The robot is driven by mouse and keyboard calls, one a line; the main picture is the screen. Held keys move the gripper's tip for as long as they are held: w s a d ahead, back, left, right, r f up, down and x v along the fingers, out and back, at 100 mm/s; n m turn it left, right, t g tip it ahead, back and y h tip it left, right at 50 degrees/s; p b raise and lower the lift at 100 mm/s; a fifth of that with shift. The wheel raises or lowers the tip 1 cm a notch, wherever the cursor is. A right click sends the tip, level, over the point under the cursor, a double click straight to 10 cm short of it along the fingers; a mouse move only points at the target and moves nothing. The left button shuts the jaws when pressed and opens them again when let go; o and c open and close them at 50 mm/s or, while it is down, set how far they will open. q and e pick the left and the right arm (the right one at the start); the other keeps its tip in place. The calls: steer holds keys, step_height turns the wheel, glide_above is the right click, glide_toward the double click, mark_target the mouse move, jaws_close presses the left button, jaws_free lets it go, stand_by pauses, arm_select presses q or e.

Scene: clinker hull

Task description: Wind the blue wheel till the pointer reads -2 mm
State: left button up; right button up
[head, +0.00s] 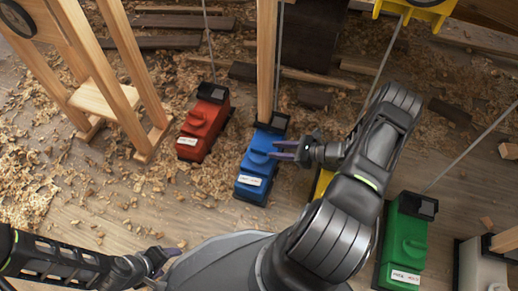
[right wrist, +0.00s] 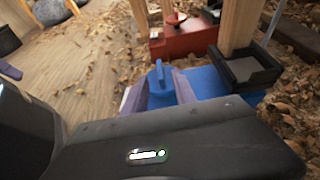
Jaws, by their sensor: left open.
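The blue box (head: 246,187) stands on the floor at the centre of the head view, with a white label too small to read. Its blue wheel shows in the right wrist view (right wrist: 158,80) as a raised blue part between the purple fingers. My right gripper (head: 283,150) reaches in from the right at the wheel. Its fingers stand apart on either side of the blue part; whether they press on it is unclear. My left gripper (head: 165,262) is open and empty, low at the left, away from the boxes. I cannot make out a pointer or its scale.
A red box (head: 203,125) stands left of the blue one, a green box (head: 405,240) to the right. A wooden post (head: 266,60) rises behind the blue box. A wooden stand (head: 105,95) is at the left. Shavings and boards litter the floor.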

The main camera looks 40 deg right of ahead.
mark_target(260, 150)
steer(key=b+x, duration=0.2)
steer(key=x, duration=0.6)
steer(key=shift+s+f+b, duration=0.1)
steer(key=shift+b, duration=0.25)
steer(key=shift+c, duration=0.3)
jaws_close()
